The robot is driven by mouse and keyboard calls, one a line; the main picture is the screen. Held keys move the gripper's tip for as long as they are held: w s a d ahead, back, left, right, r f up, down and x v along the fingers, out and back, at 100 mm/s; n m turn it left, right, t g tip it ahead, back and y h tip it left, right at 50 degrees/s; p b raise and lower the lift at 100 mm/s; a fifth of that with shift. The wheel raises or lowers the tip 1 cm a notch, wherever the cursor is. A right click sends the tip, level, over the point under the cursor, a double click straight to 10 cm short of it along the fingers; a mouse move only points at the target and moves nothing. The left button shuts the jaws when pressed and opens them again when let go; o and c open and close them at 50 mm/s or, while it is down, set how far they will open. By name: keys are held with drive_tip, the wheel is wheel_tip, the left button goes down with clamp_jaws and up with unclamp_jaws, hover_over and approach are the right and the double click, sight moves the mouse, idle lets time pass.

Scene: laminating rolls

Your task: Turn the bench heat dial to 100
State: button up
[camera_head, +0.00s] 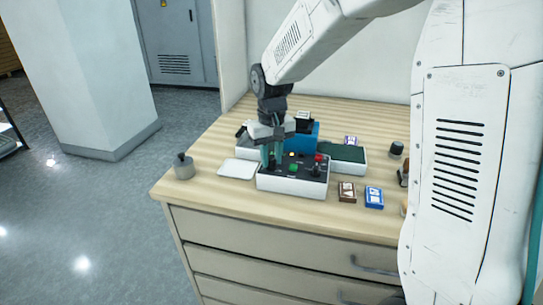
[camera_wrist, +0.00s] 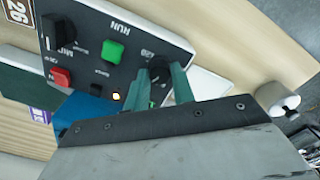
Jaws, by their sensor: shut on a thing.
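The control box (camera_head: 292,186) with a black top panel sits on the bench. In the wrist view the panel (camera_wrist: 85,25) carries a round black dial (camera_wrist: 159,68) with a small "120" marking beside it. My gripper (camera_wrist: 160,80) has its teal fingers on either side of this dial, shut on it. In the head view my gripper (camera_head: 268,160) points down at the left end of the box, and the dial is hidden there. The dial's exact setting cannot be read.
The panel also has a green button (camera_wrist: 113,52), a red button (camera_wrist: 61,76) and another black knob (camera_wrist: 70,36). A white pad (camera_head: 239,169), a metal weight (camera_head: 184,168) and a blue card box (camera_head: 374,197) stand nearby. The bench's front left is clear.

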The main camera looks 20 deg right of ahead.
sight(277, 174)
drive_tip(key=o, duration=1)
drive_tip(key=shift+r, duration=0.15)
wheel_tip(277, 174, up, 8)
drive_tip(key=shift+f, duration=0.2)
drive_tip(key=shift+t, duration=0.7)
drive_tip(key=s+d, duration=0.1)
drive_tip(key=s, duration=0.9)
drive_tip(key=s+d+r, duration=0.1)
drive_tip(key=s, duration=0.9)
drive_tip(key=s+r, duration=0.1)
drive_tip(key=s, duration=0.9)
drive_tip(key=shift+d+r, duration=0.15)
drive_tip(key=shift+d, duration=0.25)
